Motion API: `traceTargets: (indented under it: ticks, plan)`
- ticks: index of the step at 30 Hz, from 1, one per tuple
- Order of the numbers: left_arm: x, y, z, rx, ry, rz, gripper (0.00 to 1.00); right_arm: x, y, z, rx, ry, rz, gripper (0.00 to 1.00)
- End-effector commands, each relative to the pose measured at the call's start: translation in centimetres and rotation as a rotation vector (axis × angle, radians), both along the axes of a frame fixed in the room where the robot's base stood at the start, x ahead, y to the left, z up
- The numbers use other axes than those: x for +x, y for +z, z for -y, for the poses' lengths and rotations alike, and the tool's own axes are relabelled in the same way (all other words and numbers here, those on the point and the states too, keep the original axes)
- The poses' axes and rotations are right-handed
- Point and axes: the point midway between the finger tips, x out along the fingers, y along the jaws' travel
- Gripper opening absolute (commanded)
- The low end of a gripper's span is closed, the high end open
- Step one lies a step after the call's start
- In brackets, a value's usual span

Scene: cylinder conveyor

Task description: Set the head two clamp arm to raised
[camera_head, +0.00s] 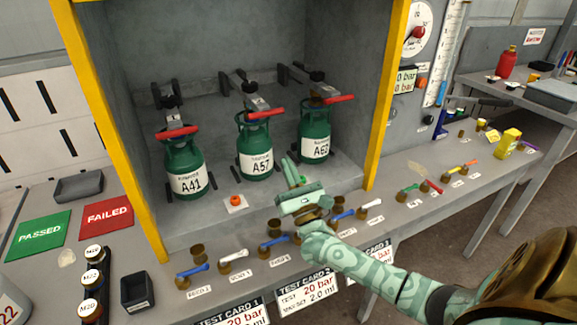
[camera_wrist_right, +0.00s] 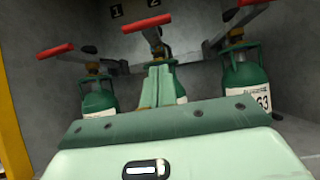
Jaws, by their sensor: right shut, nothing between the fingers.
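The head two clamp arm is the middle one of three, with a red handle (camera_head: 266,113) lying across the top of the green cylinder marked A57 (camera_head: 255,163). Its red handle also shows in the wrist view (camera_wrist_right: 147,23), above and beyond my fingers. My right gripper (camera_head: 290,172) is shut and empty, in front of the cabinet and to the lower right of A57, apart from the handle. Its closed fingers (camera_wrist_right: 157,86) point toward the middle cylinder and hide part of it in the wrist view. My left gripper is out of view.
Green cylinders A41 (camera_head: 184,170) and another at right (camera_head: 315,140) stand under similar red-handled clamps. Yellow posts (camera_head: 387,95) frame the cabinet. Blue and white levers (camera_head: 233,256) line the bench front. An orange knob (camera_head: 236,200) sits on the ledge.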

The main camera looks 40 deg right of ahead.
Motion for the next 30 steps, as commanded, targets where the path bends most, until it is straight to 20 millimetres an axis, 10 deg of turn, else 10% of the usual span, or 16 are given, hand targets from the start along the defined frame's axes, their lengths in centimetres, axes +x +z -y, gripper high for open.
traceTargets:
  ticks: [10,30]
  plan:
    - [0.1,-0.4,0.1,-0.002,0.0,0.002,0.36,5.8,4.2,1.4,0.0,-0.001,0.001,0.0]
    - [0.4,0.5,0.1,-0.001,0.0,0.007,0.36,6.3,7.7,1.5,-0.001,0.0,-0.002,0.0]
